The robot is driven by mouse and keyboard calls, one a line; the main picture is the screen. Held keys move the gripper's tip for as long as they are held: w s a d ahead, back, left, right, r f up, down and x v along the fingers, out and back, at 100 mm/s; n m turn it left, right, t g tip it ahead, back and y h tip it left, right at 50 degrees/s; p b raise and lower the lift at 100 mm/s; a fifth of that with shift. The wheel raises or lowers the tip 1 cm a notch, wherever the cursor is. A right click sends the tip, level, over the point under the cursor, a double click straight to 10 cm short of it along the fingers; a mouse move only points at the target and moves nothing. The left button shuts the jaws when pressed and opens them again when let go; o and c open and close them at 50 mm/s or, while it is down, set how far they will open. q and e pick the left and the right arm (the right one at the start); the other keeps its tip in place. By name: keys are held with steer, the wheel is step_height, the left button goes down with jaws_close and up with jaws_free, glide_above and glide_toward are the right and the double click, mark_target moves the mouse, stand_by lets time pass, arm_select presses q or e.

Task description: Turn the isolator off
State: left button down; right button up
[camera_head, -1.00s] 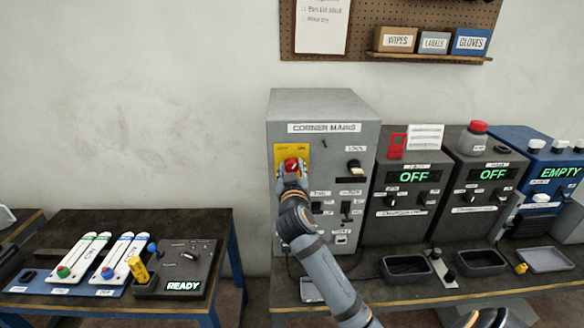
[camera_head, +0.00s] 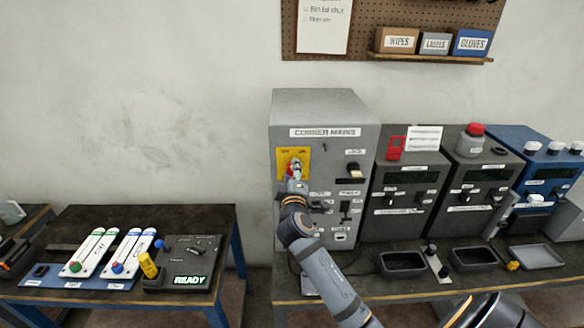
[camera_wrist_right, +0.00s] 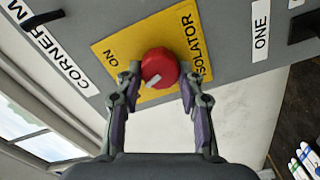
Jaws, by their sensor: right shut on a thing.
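The isolator is a red rotary knob (camera_wrist_right: 161,68) on a yellow plate (camera_wrist_right: 115,55) marked ON and ISOLATOR in the right wrist view. The plate sits at the upper left of the grey "CORNER MAINS" cabinet (camera_head: 325,108) in the head view, where the red knob (camera_head: 294,166) is partly covered by my gripper. My right gripper (camera_wrist_right: 160,82) is shut on the knob, one finger on each side. A pale mark on the knob lies at a slant in the wrist view. My left gripper is not in view.
Dark grey boxes (camera_head: 407,178) and a blue box (camera_head: 548,180) stand right of the cabinet, their displays dark. Trays (camera_head: 402,276) lie in front. A left table holds a unit reading READY (camera_head: 188,281).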

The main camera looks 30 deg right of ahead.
steer(key=n+p, duration=0.2)
steer(key=n, duration=0.2)
steer(key=shift+n, duration=0.4)
steer(key=shift+p, duration=0.3)
steer(key=o, duration=0.9)
steer(key=shift+o, duration=1.4)
steer(key=shift+w+d+f, duration=0.1)
steer(key=shift+d, duration=0.05)
steer(key=v, duration=0.7)
steer(key=shift+s+a, duration=0.25)
